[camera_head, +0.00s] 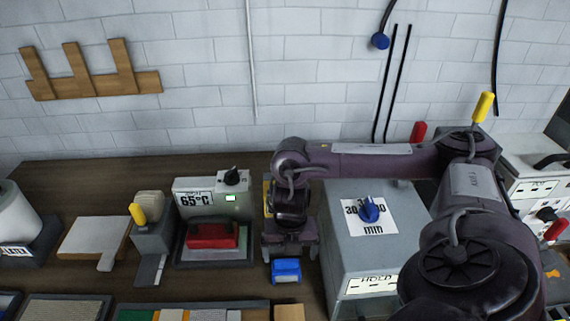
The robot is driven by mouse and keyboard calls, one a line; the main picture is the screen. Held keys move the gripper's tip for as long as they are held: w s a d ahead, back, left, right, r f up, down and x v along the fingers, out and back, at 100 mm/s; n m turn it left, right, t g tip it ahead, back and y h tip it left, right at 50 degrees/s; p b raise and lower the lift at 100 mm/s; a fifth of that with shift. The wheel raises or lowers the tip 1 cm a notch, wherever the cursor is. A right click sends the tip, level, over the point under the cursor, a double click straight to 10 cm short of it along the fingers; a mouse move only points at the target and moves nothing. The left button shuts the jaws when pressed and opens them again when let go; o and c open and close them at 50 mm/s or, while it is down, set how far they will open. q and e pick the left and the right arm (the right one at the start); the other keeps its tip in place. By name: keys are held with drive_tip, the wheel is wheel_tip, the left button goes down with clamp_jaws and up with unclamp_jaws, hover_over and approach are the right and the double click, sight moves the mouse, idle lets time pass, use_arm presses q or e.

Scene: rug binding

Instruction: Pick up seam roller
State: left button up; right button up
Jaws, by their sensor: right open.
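A small blue item with a pale lower part (286,270) lies on the brown bench just in front of my right gripper. It may be the seam roller, but its shape is too small to be sure. My right gripper (290,250) points down just behind it, with its jaws open. I cannot tell whether the fingers touch the item. My right arm comes in from the right and crosses over the grey machine. My left gripper is not in view.
A grey machine with a blue knob (369,210) stands close on the right. A red-handled tool (212,235) sits at the heater marked 65°C (205,186). A yellow-handled device (152,238) and a pale board (93,238) stand left. Trays of strips (68,308) line the front.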

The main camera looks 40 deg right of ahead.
sight(286, 268)
drive_tip(key=shift+w+f, duration=0.15)
drive_tip(key=shift+f, duration=0.05)
drive_tip(key=shift+d+f, duration=0.1)
drive_tip(key=shift+f, duration=0.3)
drive_tip(key=shift+f+p, duration=0.3)
drive_tip(key=shift+f, duration=0.55)
drive_tip(key=f+p, duration=0.1)
drive_tip(key=f, duration=0.1)
drive_tip(key=a+f+p, duration=0.1)
drive_tip(key=f, duration=0.1)
drive_tip(key=shift+w+f, duration=0.1)
drive_tip(key=shift+f, duration=0.1)
drive_tip(key=shift+d+f, duration=0.1)
drive_tip(key=shift+f, duration=0.15)
drive_tip(key=c, duration=1.3)
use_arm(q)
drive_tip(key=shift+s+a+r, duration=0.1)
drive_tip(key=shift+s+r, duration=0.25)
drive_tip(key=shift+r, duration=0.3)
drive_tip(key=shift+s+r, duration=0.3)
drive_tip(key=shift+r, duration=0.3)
use_arm(e)
drive_tip(key=shift+o, duration=0.2)
drive_tip(key=shift+r, duration=0.1)
